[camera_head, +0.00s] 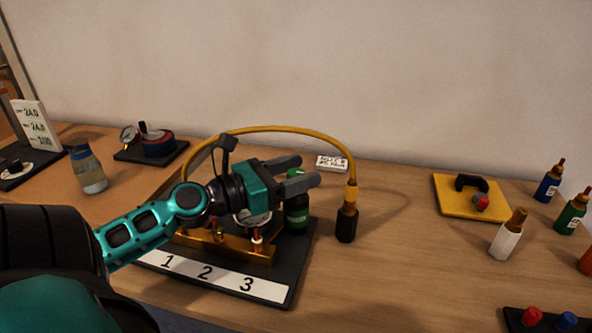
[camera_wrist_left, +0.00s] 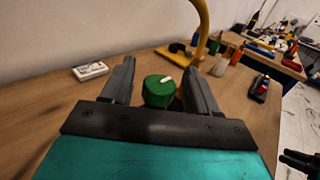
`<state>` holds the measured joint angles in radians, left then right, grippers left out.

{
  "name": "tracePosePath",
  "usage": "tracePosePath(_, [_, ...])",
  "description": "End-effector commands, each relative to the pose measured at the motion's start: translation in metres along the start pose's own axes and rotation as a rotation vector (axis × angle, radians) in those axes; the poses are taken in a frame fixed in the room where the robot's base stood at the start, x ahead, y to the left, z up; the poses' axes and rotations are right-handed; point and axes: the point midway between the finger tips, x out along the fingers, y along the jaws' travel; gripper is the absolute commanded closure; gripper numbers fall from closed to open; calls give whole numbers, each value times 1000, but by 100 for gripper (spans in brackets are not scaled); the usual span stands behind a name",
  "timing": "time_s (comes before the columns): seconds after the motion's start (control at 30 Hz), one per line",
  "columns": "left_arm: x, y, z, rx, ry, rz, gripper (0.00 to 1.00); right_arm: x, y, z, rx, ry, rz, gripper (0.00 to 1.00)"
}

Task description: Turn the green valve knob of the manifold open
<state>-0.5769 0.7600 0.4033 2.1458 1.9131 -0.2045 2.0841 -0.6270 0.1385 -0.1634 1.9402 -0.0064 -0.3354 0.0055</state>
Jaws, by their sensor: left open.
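The manifold (camera_head: 228,246) is a brass block on a dark base plate with a strip marked 1, 2, 3. The green valve knob (camera_head: 297,213) stands at the plate's back right corner. My left gripper (camera_head: 306,171) is open just above it in the head view, its fingers pointing right. In the left wrist view the green knob (camera_wrist_left: 159,92), with a white pointer mark on top, shows between the open fingers, which appear empty. My arm and gripper partly hide the manifold and a gauge. A dark shape at the wrist view's lower right edge may be my right gripper.
A yellow hose (camera_head: 290,132) arches behind my gripper down to a black-based fitting (camera_head: 346,224) right of the knob. A small white label (camera_head: 332,163) lies behind. A yellow plate (camera_head: 470,199) and several bottles stand at right. The table between is mostly clear.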

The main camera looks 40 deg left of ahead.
Motion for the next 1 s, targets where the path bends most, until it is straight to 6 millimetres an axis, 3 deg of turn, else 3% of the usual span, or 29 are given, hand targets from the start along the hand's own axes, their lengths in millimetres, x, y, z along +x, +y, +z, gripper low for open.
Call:
tracePosePath(0.23, [0,0,0,0,0,0,42,1,1,-1,-1,3,2,57])
tracePosePath(0.73, [0,0,0,0,0,-1,90,1,2,-1,-5,2,2,57])
tracePosePath(1.0, [0,-1,2,-1,2,19,90,-3,2,-7,-5,2,2,57])
